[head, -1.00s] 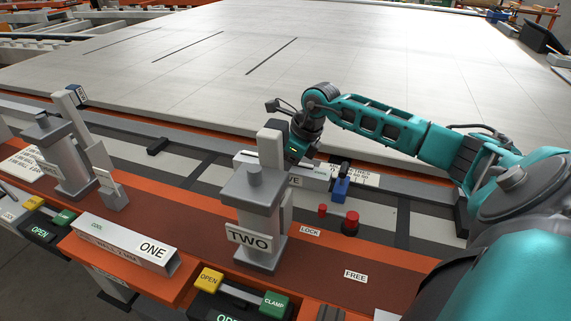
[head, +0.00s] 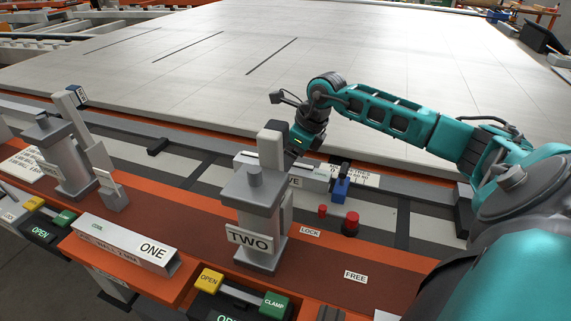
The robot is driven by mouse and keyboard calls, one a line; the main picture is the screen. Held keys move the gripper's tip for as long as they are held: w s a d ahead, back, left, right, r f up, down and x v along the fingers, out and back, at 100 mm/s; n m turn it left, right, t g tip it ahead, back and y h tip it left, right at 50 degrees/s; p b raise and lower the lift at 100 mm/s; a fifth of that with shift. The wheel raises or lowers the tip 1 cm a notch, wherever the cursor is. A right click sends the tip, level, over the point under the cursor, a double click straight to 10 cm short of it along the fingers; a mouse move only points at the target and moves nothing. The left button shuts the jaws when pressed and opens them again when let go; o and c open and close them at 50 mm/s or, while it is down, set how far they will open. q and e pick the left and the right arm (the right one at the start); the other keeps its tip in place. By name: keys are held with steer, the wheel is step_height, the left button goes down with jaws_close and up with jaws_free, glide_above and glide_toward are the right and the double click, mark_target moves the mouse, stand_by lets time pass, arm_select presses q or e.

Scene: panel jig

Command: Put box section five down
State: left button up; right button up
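Box section five (head: 315,182) is a light grey bar lying level on the jig behind clamp TWO (head: 252,203). Only the end "VE" of its label shows, and the clamp's post hides its middle. My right gripper (head: 294,153) is just above and behind the bar, partly covered by the top of clamp TWO. Its fingertips are hidden, so I cannot tell whether it is open or shut, or whether it touches the bar. My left gripper is not in view.
A blue stop (head: 341,189) stands at the bar's right end, with red knobs (head: 350,223) in front. Box section ONE (head: 124,244) lies on an orange shelf at the front left. Another clamp (head: 68,162) stands at left. The large pale panel (head: 290,60) behind is clear.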

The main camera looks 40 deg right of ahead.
steer(key=v, duration=0.9)
steer(key=shift+r, duration=0.35)
steer(key=shift+s, duration=0.1)
